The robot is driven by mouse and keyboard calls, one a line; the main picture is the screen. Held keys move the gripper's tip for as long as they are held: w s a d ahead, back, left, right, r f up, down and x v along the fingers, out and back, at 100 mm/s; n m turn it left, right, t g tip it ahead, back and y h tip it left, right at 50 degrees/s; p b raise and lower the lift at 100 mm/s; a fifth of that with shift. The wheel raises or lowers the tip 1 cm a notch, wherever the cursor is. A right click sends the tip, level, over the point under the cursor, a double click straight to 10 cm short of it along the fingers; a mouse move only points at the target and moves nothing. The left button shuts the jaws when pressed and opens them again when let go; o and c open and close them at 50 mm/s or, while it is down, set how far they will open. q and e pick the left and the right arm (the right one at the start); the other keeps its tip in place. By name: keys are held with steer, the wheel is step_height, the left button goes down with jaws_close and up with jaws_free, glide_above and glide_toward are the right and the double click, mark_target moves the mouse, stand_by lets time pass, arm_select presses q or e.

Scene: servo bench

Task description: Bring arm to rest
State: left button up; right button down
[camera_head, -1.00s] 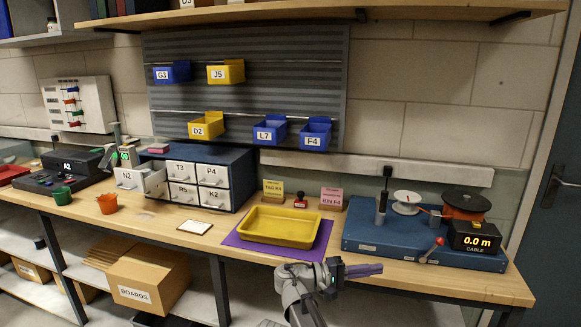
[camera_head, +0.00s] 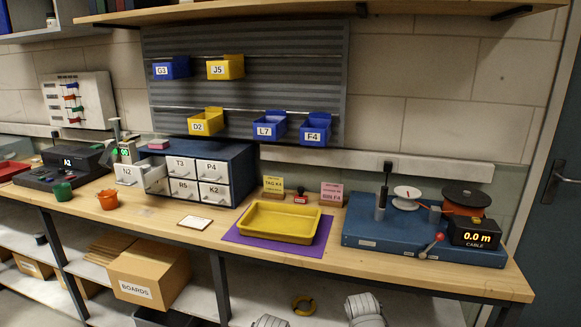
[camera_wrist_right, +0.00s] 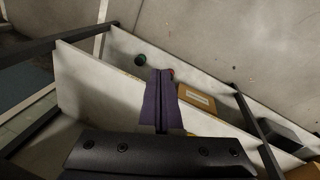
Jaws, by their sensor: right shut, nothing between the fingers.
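My right gripper (camera_wrist_right: 160,74) shows in the right wrist view, with its two purple fingers closed together and nothing between them. It points down over the white lower shelf (camera_wrist_right: 100,85), clear of the bench top. In the head view only parts of my arm links show at the bottom edge, and neither gripper is visible there. My left gripper is not seen in any view.
The bench holds a yellow tray (camera_head: 262,223) on a purple mat (camera_head: 236,236), a drawer cabinet (camera_head: 238,165) with drawer N2 (camera_head: 128,175) pulled out, and a blue cable station (camera_head: 365,236).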

steer(key=s+a+n+g, duration=0.1)
steer(key=s+a+n, duration=0.1)
steer(key=s+a, duration=0.35)
steer(key=s+a+n, duration=0.1)
steer(key=s+a, duration=0.1)
steer(key=a, duration=0.6)
arm_select(q)
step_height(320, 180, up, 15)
steer(key=p, duration=1.4)
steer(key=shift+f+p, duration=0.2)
steer(key=shift+p, duration=0.1)
arm_select(e)
step_height(320, 180, up, 14)
steer(key=y, duration=0.1)
steer(key=shift+r, duration=0.15)
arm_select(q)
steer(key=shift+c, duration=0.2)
